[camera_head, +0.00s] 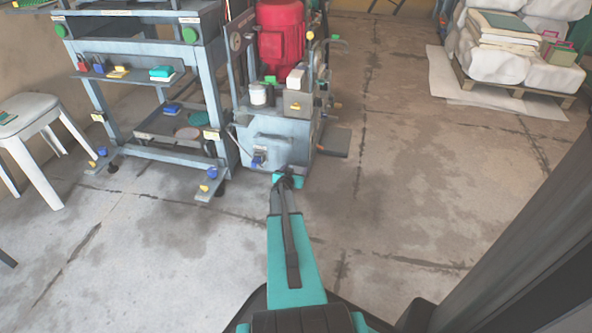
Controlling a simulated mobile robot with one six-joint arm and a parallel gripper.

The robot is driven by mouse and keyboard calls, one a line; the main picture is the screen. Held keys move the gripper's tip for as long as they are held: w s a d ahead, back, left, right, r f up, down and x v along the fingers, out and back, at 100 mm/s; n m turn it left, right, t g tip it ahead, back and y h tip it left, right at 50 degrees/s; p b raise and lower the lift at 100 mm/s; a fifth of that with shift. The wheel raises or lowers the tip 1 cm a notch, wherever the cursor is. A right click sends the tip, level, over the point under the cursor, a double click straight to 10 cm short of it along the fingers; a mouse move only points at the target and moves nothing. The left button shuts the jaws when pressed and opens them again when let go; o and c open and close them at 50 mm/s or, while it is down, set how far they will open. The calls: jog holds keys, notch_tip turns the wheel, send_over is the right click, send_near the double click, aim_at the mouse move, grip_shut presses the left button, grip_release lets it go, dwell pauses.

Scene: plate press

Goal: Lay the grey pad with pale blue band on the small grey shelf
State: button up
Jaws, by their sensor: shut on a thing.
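My teal arm reaches forward from the bottom middle. My gripper (288,179) is at its far end, in front of the grey machine with the red motor. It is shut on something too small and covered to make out. I cannot pick out the grey pad with pale blue band anywhere in view. A narrow grey shelf (105,75) spans the blue-grey frame at the left, with small coloured things on it. I cannot tell if it is the small grey shelf. My gripper is to the right of it and nearer to me.
The machine (283,130) stands right of the frame, a low grey plate (336,142) at its right. A lower tray (150,130) holds a few things. A white stool (30,125) is at left, a loaded pallet (510,85) at back right. The floor (430,190) between is clear.

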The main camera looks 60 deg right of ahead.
jog(key=shift+f, duration=0.15)
jog(key=o, duration=1)
jog(key=shift+o, duration=0.2)
jog(key=shift+r+p, duration=0.3)
jog(key=v, duration=1.2)
jog(key=shift+p, duration=0.45)
